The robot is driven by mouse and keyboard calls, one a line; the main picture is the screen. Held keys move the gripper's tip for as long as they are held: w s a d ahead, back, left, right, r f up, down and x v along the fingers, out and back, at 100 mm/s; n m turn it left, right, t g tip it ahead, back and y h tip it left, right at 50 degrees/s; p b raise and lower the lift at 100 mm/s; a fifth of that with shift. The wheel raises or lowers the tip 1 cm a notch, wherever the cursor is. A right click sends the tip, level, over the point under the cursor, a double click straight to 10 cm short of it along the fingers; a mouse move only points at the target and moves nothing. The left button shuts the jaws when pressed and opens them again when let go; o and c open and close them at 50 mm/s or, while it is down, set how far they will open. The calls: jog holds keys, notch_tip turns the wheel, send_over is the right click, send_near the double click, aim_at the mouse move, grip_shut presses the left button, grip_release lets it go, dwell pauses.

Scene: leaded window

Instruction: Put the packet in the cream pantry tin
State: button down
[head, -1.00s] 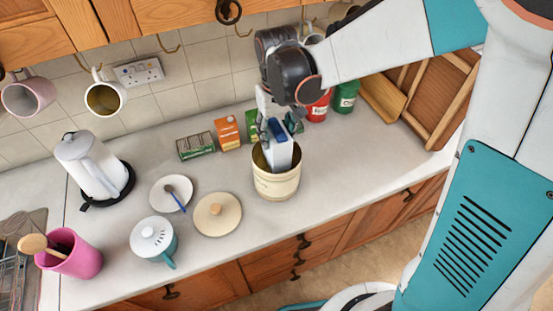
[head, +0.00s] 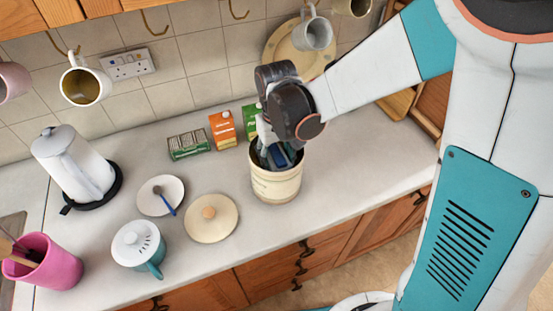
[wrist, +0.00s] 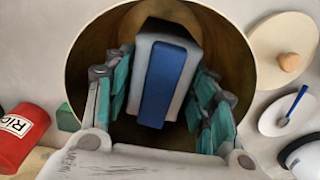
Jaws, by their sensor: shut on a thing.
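The cream pantry tin (head: 277,187) stands open on the counter, and its round mouth fills much of the wrist view (wrist: 246,70). The packet (wrist: 166,80) is white or grey with a blue stripe. In the wrist view it is inside the tin's mouth, between the two teal fingers of my gripper (wrist: 160,105). My gripper points down into the tin in the head view (head: 277,152) and is shut on the packet. Most of the packet is hidden in the head view by the tin and the fingers. Its lower end and the tin's floor are hard to see.
A cream lid (head: 211,219) with a wooden knob lies left of the tin. Beside it are a saucer with a blue spoon (head: 160,195) and a teal pot (head: 138,245). Several boxes, including an orange one (head: 222,130), stand behind. A red tin (wrist: 22,135) is near.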

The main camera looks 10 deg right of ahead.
jog(key=shift+s+r, duration=0.1)
jog(key=shift+f, duration=0.2)
jog(key=c, duration=0.7)
grip_release()
jog(key=shift+r, duration=0.1)
notch_tip(320, 180, up, 12)
jog(key=p, duration=0.8)
jog(key=shift+r, duration=0.1)
